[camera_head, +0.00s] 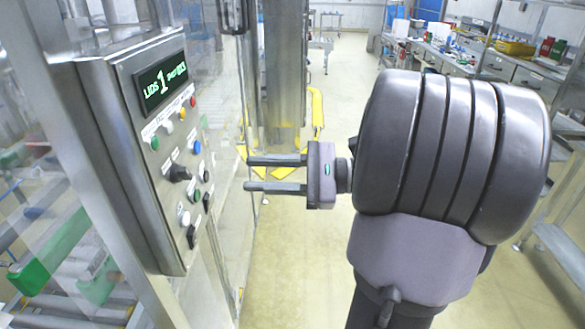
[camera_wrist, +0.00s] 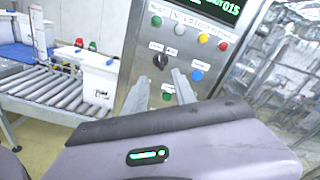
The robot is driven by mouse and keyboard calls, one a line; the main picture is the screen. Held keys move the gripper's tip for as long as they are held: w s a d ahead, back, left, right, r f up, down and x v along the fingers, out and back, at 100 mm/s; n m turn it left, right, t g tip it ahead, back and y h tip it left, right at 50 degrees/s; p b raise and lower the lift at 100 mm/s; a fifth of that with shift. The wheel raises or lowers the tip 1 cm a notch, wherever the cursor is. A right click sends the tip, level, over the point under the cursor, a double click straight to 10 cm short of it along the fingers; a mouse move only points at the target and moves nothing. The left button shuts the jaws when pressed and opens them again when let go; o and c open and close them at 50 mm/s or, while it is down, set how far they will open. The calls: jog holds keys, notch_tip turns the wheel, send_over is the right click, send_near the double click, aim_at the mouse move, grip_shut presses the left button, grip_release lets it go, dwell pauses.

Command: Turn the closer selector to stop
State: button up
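A grey control panel (camera_head: 152,215) stands at the left in the head view and fills the upper middle of the wrist view (camera_wrist: 138,48). It carries black selector knobs: one at mid-height (camera_head: 180,173), one low down (camera_head: 191,237), one at the right edge (camera_head: 206,202). One black knob (camera_wrist: 160,61) shows in the wrist view, just beyond my fingertips. The labels are too small to read, so I cannot tell which knob is the closer selector. My gripper (camera_head: 248,173) is open and empty, fingers pointing at the panel, apart from it; the fingers also show in the wrist view (camera_wrist: 160,76).
Coloured buttons, including a blue one (camera_head: 196,147) and green one (camera_head: 154,143), sit close to the knobs. A metal post (camera_head: 284,70) stands behind my gripper. A roller conveyor (camera_wrist: 60,92) lies left of the panel.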

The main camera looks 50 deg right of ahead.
jog(key=p+v, duration=0.1)
jog(key=v, duration=0.4)
jog(key=shift+s+d, duration=0.25)
jog(key=shift+s, duration=0.05)
jog(key=s+a+f+n+g+h+b, duration=0.1)
jog(key=a+f+n+g+h, duration=0.1)
jog(key=a+n, duration=0.4)
jog(key=s+a+f+n+g+h+b, duration=0.1)
jog(key=a+f+n+g+h, duration=0.2)
jog(key=a, duration=0.9)
jog(key=s+a+f+n+g+h+b, duration=0.1)
jog(key=a+f+n+g+h, duration=0.2)
jog(key=a+f+n, duration=0.5)
jog(key=shift+a+n+h+b, duration=0.4)
jog(key=shift+a+h, duration=0.05)
jog(key=shift+h, duration=0.05)
